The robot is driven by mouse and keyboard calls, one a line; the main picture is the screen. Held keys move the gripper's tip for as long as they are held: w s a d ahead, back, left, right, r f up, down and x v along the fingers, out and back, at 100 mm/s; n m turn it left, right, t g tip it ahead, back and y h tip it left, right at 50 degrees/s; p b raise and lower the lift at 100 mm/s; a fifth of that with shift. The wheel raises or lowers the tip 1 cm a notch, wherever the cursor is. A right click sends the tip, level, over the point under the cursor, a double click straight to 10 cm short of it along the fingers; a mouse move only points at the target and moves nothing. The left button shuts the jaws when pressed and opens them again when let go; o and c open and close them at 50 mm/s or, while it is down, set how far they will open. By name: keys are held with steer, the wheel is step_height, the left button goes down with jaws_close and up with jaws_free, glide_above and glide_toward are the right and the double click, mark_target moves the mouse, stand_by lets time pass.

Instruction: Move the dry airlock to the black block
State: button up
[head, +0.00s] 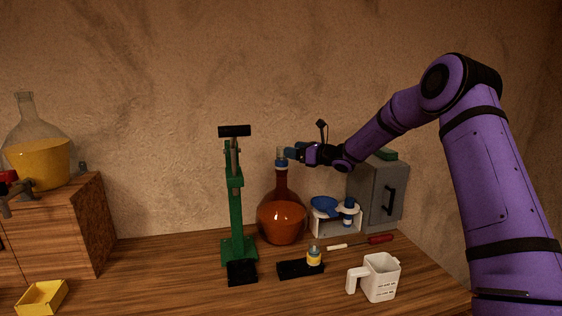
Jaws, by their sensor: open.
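A small pale, clear-looking piece with a blue band (281,159), which looks like an airlock, sits upright on the neck of a round flask of amber liquid (283,220). I cannot tell from here whether it is dry. My gripper (290,154) is open at its right side, level with it; I cannot tell whether they touch. The black block (288,270) lies on the table in front of the flask. A small piece with a yellow band and blue lower part (314,257) stands upright at its right end. The left part of the block looks bare.
A green lever press (236,200) stands close left of the flask. A white rack with blue items (325,226) and a grey cabinet (370,198) stand behind right. A white measuring jug (380,277) is front right. A yellow tray (41,298) lies far left.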

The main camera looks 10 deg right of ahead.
steer(key=shift+f+x, duration=0.15)
steer(key=shift+x, duration=1.65)
steer(key=shift+f+x, duration=0.15)
steer(key=shift+x, duration=1.6)
steer(key=shift+s+a, duration=0.15)
steer(key=shift+a, duration=0.05)
steer(key=c, duration=1)
steer(key=shift+r, duration=0.1)
steer(key=shift+r, duration=0.4)
step_height(320, 180, up, 3)
steer(key=shift+f, duration=0.15)
steer(key=s, duration=0.5)
steer(key=s+r, duration=0.1)
steer(key=s, duration=1)
steer(key=shift+d+r, duration=0.15)
steer(key=shift+d, duration=0.1)
